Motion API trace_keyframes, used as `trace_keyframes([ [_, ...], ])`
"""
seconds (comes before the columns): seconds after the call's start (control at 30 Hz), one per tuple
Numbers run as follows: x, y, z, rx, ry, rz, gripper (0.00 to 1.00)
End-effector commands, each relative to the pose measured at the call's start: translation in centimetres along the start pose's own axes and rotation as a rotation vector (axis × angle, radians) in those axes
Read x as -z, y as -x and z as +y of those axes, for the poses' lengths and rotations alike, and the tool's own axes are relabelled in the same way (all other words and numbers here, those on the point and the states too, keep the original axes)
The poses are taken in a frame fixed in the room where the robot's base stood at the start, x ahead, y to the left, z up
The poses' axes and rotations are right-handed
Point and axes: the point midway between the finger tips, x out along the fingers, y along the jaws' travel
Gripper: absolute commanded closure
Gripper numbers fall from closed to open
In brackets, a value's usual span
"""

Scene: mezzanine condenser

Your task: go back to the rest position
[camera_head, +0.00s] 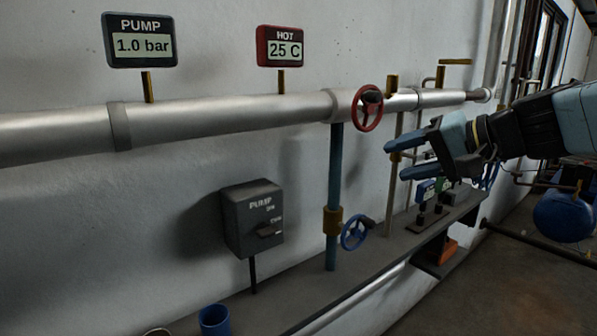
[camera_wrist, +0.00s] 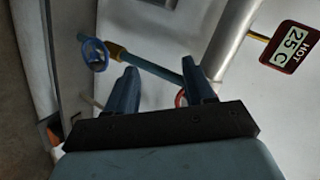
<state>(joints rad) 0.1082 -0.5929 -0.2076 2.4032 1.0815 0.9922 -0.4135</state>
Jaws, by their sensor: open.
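My gripper (camera_head: 392,159) is at the right of the head view, reaching left with its two blue fingers apart and nothing between them. It is in front of the wall, below and right of the red handwheel (camera_head: 368,108) on the silver pipe (camera_head: 230,111). In the wrist view my gripper (camera_wrist: 160,88) also shows two spread fingers. There the blue handwheel (camera_wrist: 95,54) is at upper left, and the red handwheel is mostly hidden behind the right finger.
A grey pump switch box (camera_head: 253,217) stands left of the blue vertical pipe (camera_head: 334,190). A pump gauge (camera_head: 140,41) reads 1.0 bar and a hot gauge (camera_head: 280,47) reads 25 C. A blue cup (camera_head: 214,320) sits on the ledge (camera_head: 300,285). Floor at lower right is clear.

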Motion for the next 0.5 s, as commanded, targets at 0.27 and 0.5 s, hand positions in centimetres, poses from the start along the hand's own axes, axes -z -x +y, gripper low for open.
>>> trace_keyframes([
  [0.27,-6.0,-0.5,4.9,-0.34,0.193,-0.152,0.47],
  [0.5,-8.1,1.1,8.7,-0.622,0.389,-0.195,0.47],
])
